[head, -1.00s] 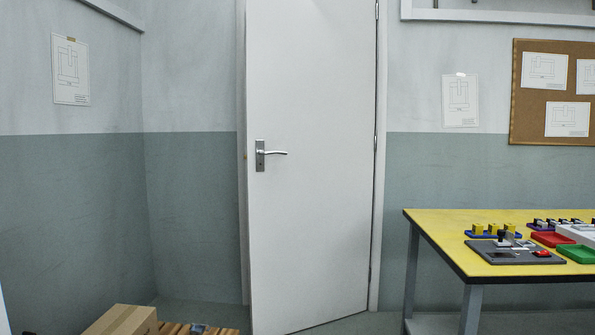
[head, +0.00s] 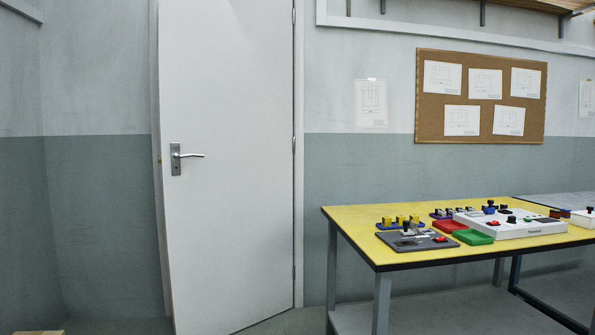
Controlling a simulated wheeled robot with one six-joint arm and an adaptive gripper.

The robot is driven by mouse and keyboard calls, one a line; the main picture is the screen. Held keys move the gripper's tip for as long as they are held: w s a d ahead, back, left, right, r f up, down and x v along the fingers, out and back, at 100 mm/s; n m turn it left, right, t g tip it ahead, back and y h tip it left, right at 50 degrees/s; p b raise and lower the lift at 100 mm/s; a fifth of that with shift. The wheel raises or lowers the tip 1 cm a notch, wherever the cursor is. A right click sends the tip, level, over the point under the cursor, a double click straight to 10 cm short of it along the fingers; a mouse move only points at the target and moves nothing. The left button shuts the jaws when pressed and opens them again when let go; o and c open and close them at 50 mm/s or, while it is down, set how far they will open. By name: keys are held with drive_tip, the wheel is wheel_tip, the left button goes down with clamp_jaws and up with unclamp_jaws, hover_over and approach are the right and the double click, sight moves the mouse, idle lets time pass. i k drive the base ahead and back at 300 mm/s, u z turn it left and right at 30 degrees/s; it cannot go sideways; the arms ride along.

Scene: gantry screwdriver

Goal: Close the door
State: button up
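A white door (head: 238,230) stands left of the middle in the head view, hinged on its right side. It is slightly ajar: its lower left edge stands out from the frame toward me. A silver lever handle (head: 186,156) sits on its left side at mid height. The white door frame (head: 299,180) shows along the right side, and a strip of it shows at the left. My gripper is not in this view, so its state and its place relative to the door are hidden.
A yellow-topped table (head: 350,222) stands to the right of the door, with a grey fixture (head: 400,241), a red tray (head: 450,226), a green tray (head: 473,237) and a white panel (head: 530,228) on it. A corkboard (head: 428,60) hangs behind. Floor before the door looks clear.

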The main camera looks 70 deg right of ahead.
sight(225, 68)
drive_tip(key=z, duration=3.05)
drive_tip(key=k, duration=1.15)
drive_tip(key=u, duration=0.85)
drive_tip(key=i, duration=1.05)
drive_tip(key=z, duration=0.5)
drive_tip(key=i, duration=1.3)
drive_tip(key=u, duration=0.3)
